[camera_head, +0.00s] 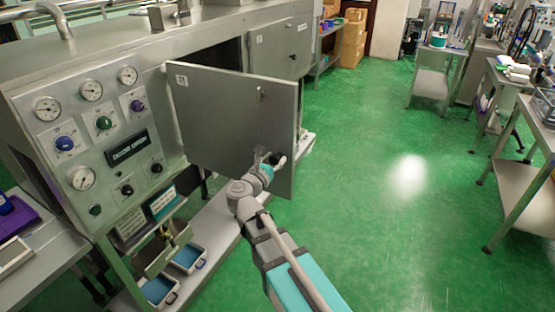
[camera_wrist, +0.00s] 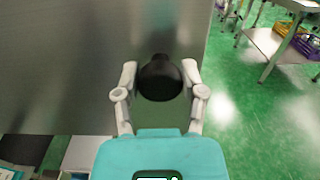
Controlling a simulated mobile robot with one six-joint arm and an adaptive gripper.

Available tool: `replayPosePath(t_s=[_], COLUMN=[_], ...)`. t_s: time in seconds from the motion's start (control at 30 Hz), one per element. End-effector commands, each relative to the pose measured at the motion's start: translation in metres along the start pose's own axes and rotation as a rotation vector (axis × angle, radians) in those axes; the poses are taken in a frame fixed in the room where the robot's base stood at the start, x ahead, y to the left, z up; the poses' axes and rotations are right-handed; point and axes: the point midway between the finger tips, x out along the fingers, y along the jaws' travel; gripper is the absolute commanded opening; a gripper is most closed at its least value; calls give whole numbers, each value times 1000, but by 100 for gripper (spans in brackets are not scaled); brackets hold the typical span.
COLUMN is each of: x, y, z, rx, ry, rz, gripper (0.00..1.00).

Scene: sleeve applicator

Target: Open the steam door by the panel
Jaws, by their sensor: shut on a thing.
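The steam door (camera_head: 225,120) is a grey metal door beside the gauge panel (camera_head: 95,130). It stands ajar, with its right edge swung out from the machine, and a dark opening (camera_head: 222,54) shows above and behind it. In the wrist view the door face (camera_wrist: 60,70) fills the left and middle. My gripper (camera_head: 272,161) is at the lower right part of the door. In the wrist view my gripper (camera_wrist: 160,75) has its two fingers on either side of a round black knob (camera_wrist: 160,80), shut on it. The head view hides most of the knob.
Another closed door (camera_head: 280,46) is further along the machine. A low shelf with blue-lined trays (camera_head: 187,257) is below the panel. Open green floor (camera_head: 400,220) lies to the right, with work tables (camera_head: 525,130) beyond. Cardboard boxes (camera_head: 353,40) stand at the back.

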Motion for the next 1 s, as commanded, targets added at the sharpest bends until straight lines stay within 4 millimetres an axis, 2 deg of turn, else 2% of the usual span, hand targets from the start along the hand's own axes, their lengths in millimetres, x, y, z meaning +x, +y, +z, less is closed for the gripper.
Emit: replayPosePath(t_s=[0.07,0.1,0.27,0.3,0.77,1.0], x=[1,2,2,2,0,-14], y=[0,0,-1,-1,-1,-1], z=[0,0,0,0,0,0], rx=[-1,-1,-1,-1,-1,-1], ry=[-1,-2,-1,-1,-1,-1], rz=[-1,-1,-2,-2,-2,0], gripper=[0,55,84,87,87,87])
